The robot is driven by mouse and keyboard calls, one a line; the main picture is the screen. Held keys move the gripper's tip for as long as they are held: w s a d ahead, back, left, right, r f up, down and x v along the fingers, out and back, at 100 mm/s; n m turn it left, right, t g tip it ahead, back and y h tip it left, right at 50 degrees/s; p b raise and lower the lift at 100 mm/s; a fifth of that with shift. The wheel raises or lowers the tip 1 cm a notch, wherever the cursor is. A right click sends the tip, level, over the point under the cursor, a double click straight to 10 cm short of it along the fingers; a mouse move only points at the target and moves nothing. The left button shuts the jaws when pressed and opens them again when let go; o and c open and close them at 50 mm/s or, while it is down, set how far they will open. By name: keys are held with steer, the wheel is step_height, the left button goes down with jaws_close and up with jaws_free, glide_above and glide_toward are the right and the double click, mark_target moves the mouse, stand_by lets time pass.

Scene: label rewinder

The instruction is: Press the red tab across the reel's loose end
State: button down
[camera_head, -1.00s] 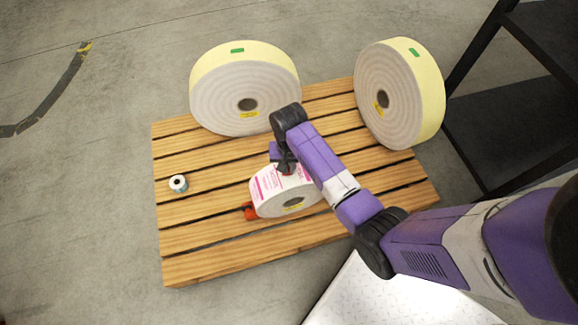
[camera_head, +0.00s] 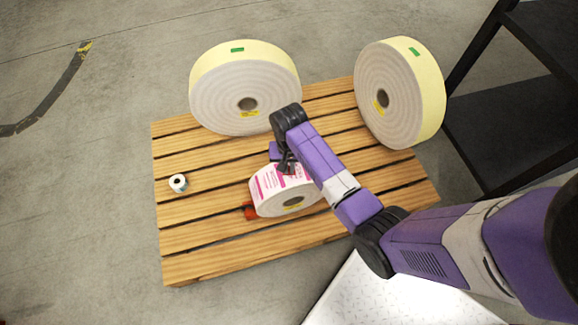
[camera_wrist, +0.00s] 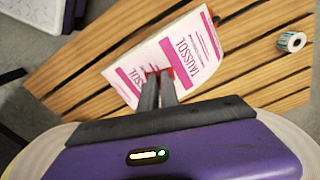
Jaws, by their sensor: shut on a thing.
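The reel (camera_head: 285,200) of white labels with pink print stands on its rim on the wooden pallet, its flat side towards the front. Its printed top surface also shows in the wrist view (camera_wrist: 193,47). The red tab (camera_wrist: 158,72) shows between and around my fingertips, at the reel's printed surface. My gripper (camera_head: 287,170) is over the top of the reel, pointing down, shut on the red tab. In the wrist view my gripper (camera_wrist: 159,76) has its fingers close together. I cannot tell whether the tab touches the label, and the loose end's edge is not clear.
Two large cream reels (camera_head: 245,90) (camera_head: 400,95) stand at the back of the pallet (camera_head: 190,245). A small roll (camera_head: 178,183) sits at the left. A red-orange object (camera_head: 250,212) touches the reel's left side. A black shelf (camera_head: 510,120) stands at the right.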

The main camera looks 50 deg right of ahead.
stand_by(0.4)
steer(key=c, duration=1.5)
jaws_free()
steer(key=shift+f, duration=0.1)
steer(key=shift+r+p, duration=1.2)
steer(key=shift+r, duration=2.75)
